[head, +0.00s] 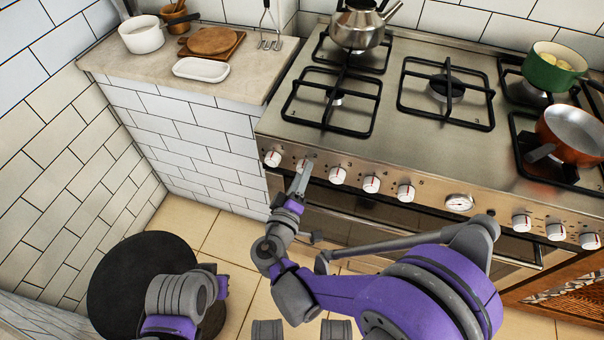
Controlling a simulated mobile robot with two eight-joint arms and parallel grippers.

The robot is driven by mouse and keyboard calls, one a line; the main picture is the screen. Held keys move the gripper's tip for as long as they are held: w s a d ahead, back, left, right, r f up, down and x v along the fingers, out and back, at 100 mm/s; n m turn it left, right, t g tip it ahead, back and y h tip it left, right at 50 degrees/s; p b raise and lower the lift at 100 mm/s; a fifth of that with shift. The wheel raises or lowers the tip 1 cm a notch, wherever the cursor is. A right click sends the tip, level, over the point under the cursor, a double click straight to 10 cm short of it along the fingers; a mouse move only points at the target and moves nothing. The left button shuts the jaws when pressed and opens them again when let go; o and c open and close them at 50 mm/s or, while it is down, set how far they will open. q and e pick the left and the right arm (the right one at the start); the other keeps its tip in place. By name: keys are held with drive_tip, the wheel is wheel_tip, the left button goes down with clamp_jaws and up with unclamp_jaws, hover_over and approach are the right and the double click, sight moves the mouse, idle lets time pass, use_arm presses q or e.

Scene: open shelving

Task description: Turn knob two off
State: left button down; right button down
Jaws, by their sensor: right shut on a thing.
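The stove's front panel carries a row of white knobs with red marks. Knob two (303,164), second from the left, is mostly hidden behind my right gripper (301,178). My right gripper reaches up to the panel from below and is shut on knob two. The knob's mark is too small and covered to read its angle. The leftmost knob (272,158) is just left of the gripper, and the third knob (337,175) is just right of it. My left arm shows at the lower left, but its gripper does not show.
A kettle (359,26) stands on the back left burner. A green pot (553,68) and a copper pan (572,134) sit on the right burners. The oven handle (440,232) runs below the knobs. A counter (130,62) with dishes adjoins at left.

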drive_tip(key=shift+m, duration=0.5)
drive_tip(key=shift+c, duration=1.8)
unclamp_jaws()
drive_tip(key=v, duration=1)
drive_tip(key=shift+s+p, duration=0.35)
drive_tip(key=shift+s, duration=0.1)
